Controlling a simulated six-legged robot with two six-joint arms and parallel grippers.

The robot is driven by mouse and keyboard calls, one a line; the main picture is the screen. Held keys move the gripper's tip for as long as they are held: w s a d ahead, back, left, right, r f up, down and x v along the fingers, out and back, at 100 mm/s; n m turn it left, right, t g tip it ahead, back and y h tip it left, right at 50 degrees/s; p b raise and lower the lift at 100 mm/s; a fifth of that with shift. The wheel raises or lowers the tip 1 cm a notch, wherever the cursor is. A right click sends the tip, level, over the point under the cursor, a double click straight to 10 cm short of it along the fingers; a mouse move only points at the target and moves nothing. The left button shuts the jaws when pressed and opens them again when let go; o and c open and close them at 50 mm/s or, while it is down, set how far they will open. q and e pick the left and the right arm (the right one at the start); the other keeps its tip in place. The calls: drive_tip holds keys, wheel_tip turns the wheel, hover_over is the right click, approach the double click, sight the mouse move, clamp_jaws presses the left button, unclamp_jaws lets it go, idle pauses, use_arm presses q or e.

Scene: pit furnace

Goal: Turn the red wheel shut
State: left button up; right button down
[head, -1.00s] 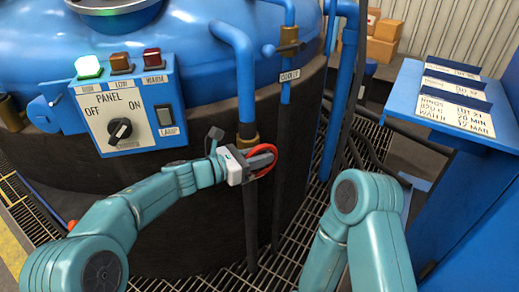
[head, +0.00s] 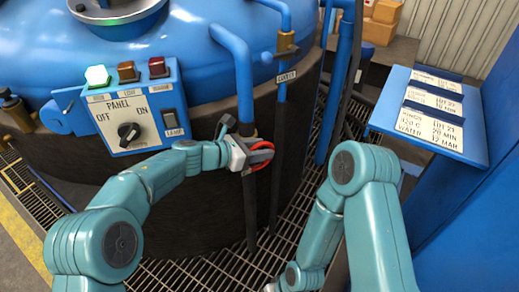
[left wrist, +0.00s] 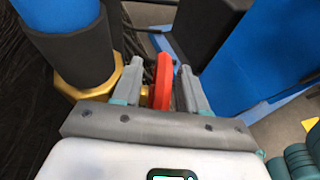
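The red wheel (head: 262,165) is on a brass valve at the foot of a blue pipe (head: 241,85) on the furnace's side. My left gripper (head: 259,153) is at the wheel and partly covers it. In the left wrist view, the red rim (left wrist: 162,82) stands edge-on between the two fingers (left wrist: 160,85). Gaps show beside the rim, so the fingers look open around it rather than clamped. Brass (left wrist: 84,80) shows at the pipe's foot.
A control panel (head: 126,110) with a lit green lamp, a knob and a switch is left of the wheel. A second pipe with a brass fitting (head: 285,42) runs close on the right. A blue stand with labels (head: 383,118) is at the right. Grating (head: 215,272) covers the floor.

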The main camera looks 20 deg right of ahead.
use_arm(q)
drive_tip(key=shift+f, duration=0.2)
drive_tip(key=v, duration=1.6)
drive_tip(key=shift+r+p, duration=0.15)
drive_tip(key=shift+p, duration=0.2)
drive_tip(key=shift+s+a, duration=0.1)
